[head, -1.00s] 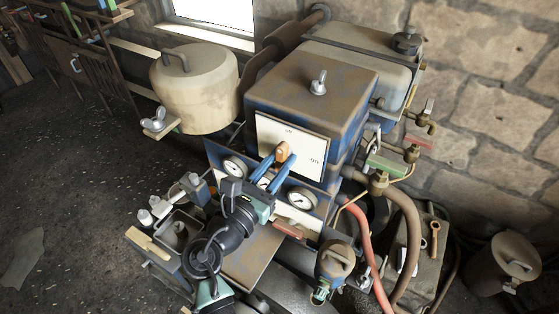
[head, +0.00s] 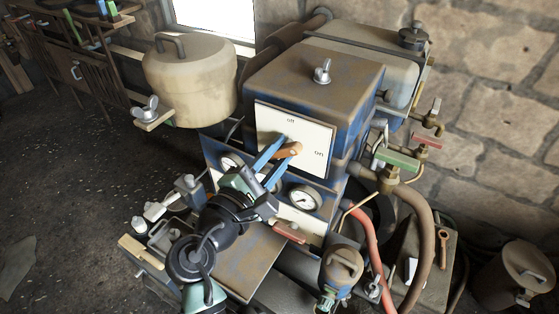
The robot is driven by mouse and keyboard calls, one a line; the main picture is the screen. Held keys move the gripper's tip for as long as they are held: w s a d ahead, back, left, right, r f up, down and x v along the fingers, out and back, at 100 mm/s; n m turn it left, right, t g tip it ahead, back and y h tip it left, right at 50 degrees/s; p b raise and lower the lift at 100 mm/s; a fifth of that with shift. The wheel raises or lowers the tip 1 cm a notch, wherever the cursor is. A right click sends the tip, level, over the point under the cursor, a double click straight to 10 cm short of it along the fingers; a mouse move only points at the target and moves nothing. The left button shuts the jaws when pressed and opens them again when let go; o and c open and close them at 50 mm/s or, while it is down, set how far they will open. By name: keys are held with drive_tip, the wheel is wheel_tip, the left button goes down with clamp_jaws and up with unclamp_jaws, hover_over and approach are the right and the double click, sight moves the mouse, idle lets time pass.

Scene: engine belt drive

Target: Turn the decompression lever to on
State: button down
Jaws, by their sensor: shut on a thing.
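The decompression lever (head: 289,150) is a short orange-brown handle on the white plate (head: 311,137) on the front of the blue engine box. The plate is marked "off" at its top and "on" at its right. The lever's visible end points right and slightly up, between the two marks and nearer the "on" side. My gripper (head: 278,148) has its two blue fingers shut on the lever, reaching in from the lower left. The fingers hide part of the lever and its pivot.
Two round gauges sit below the plate; the right one (head: 304,198) is clear, the left one (head: 230,163) partly hidden. A beige tank (head: 190,85) stands at the left. Brass taps, a green handle (head: 398,159) and hoses crowd the right side.

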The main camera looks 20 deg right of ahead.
drive_tip(key=m+b, duration=0.3)
drive_tip(key=shift+f+m, duration=0.15)
drive_tip(key=shift+m, duration=0.15)
drive_tip(key=shift+m+b, duration=1.25)
drive_tip(key=shift+m, duration=0.45)
drive_tip(key=shift+r, duration=0.2)
drive_tip(key=c, duration=0.7)
unclamp_jaws()
drive_tip(key=shift+a, duration=0.1)
drive_tip(key=shift+b+v, duration=1.45)
drive_tip(key=shift+v, duration=5.05)
